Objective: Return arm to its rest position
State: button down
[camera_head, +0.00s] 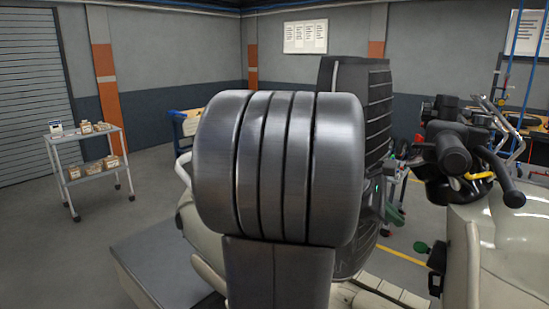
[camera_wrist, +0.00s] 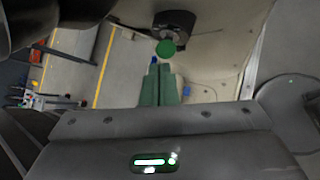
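My gripper (camera_wrist: 157,68) shows in the wrist view as two green fingers lying side by side, with no clear gap between them. I see nothing held between them, though a small blue spot shows just beyond the tips. A round green knob (camera_wrist: 166,48) on a dark mount sits just past the fingertips; I cannot tell whether they touch. In the head view, a large grey ribbed part of my arm fills the middle and hides much of what is behind. A green knob (camera_head: 421,247) also shows there, low at the right.
A beige machine body with black handlebar-like grips (camera_head: 455,150) stands close at the right. A white two-shelf cart (camera_head: 88,160) with small boxes stands at the left. A blue cart (camera_head: 186,122) is partly hidden behind my arm. Open grey floor lies at the left.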

aim_at(422, 243)
jog(key=shift+w+f+b+x, duration=0.1)
jog(key=shift+b+x, duration=0.9)
jog(key=shift+x, duration=0.65)
jog(key=shift+w+f+b+x, duration=0.1)
jog(key=shift+b+x, duration=0.9)
jog(key=shift+x, duration=0.65)
jog(key=shift+a, duration=0.25)
